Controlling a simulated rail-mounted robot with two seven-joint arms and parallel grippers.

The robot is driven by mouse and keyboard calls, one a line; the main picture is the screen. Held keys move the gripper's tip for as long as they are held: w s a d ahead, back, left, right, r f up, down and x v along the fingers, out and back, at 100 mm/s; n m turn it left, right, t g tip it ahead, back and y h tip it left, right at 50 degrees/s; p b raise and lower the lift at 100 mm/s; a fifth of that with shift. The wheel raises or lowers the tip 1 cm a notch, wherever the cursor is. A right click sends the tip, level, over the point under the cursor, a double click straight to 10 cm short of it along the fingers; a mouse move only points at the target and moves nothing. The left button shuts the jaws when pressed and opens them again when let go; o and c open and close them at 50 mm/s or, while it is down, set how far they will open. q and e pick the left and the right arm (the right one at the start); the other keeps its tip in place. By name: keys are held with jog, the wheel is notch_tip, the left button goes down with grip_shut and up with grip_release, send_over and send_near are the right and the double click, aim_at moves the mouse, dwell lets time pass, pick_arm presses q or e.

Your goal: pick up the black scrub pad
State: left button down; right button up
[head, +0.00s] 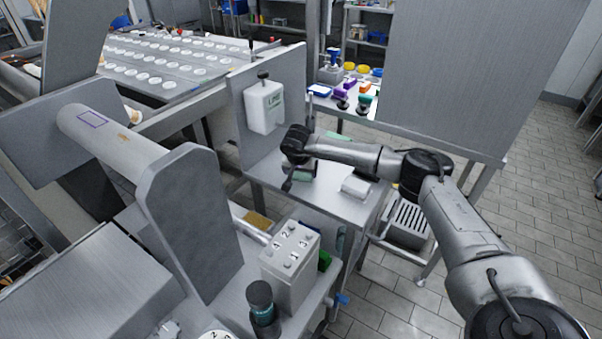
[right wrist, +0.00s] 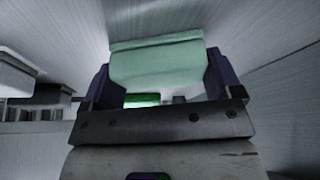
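My right gripper (head: 290,183) points down over the left part of a small steel table below the soap dispenser. In the right wrist view its two dark fingers (right wrist: 165,85) stand wide apart on either side of a pale green block (right wrist: 155,65). I cannot tell if they press on it. In the head view a small dark and green item (head: 304,174) lies beside the gripper, partly hidden by it. I cannot make out a black scrub pad for certain. My left gripper is not in view.
A white box (head: 356,187) lies right of the gripper on the steel table (head: 335,206). A white soap dispenser (head: 264,107) hangs on the upright panel (head: 290,72) behind it. A numbered grey box (head: 290,262) and a dark bottle (head: 262,302) stand nearer. Tiled floor is free at right.

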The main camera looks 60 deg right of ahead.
jog(key=c, duration=0.4)
jog(key=shift+r+p, duration=0.45)
jog(key=shift+r, duration=0.15)
jog(key=shift+s+a, duration=0.1)
jog(key=shift+a, duration=0.25)
jog(key=s+a, duration=0.1)
jog(key=a, duration=0.1)
jog(key=s+a+p, duration=0.1)
jog(key=a, duration=0.1)
jog(key=s+a+p, duration=0.1)
jog(key=a, duration=0.2)
jog(key=shift+r, duration=0.1)
notch_tip(320, 180, up, 14)
jog(key=p, duration=0.4)
jog(key=shift+f, duration=0.2)
jog(key=shift+w+d, duration=0.1)
